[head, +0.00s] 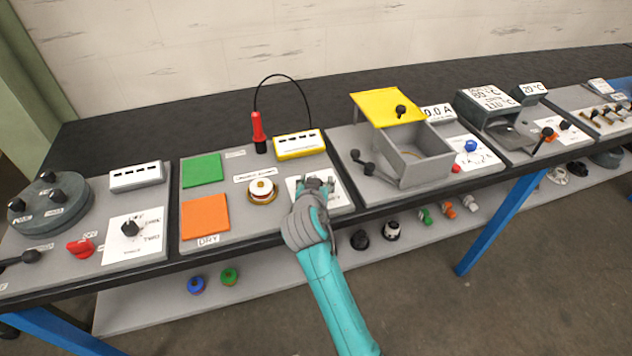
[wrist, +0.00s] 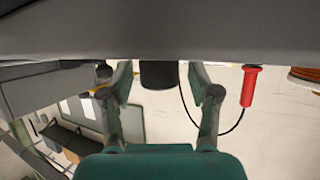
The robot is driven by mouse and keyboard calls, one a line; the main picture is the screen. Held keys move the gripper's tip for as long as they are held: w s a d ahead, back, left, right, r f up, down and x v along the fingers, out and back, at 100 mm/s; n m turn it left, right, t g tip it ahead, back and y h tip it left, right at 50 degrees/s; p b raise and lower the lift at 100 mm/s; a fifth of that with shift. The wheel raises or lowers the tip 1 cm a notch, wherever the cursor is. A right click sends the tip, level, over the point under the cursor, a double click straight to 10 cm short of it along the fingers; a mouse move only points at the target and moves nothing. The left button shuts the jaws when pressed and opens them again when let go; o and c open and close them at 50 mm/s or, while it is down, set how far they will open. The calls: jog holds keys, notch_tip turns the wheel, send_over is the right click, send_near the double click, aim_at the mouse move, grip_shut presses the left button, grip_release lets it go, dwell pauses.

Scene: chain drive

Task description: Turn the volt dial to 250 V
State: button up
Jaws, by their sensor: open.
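The volt dial's white plate (head: 335,194) lies on the grey panel in the middle of the bench, mostly covered by my gripper (head: 316,186) in the head view. Its scale and pointer cannot be read there. In the wrist view, which looks upside down, a black round knob (wrist: 158,76) shows between the two fingers of my gripper (wrist: 161,76). The fingers are open, with a visible gap on each side of the knob, and do not appear to touch it.
A red probe (head: 258,130) with a black cable stands behind the dial, beside a yellow meter box (head: 299,146). A round white-and-brass button (head: 262,190) sits left of my gripper. A grey box (head: 415,155) with a yellow lid (head: 387,106) stands to the right.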

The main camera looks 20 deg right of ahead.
jog(key=v, duration=1.2)
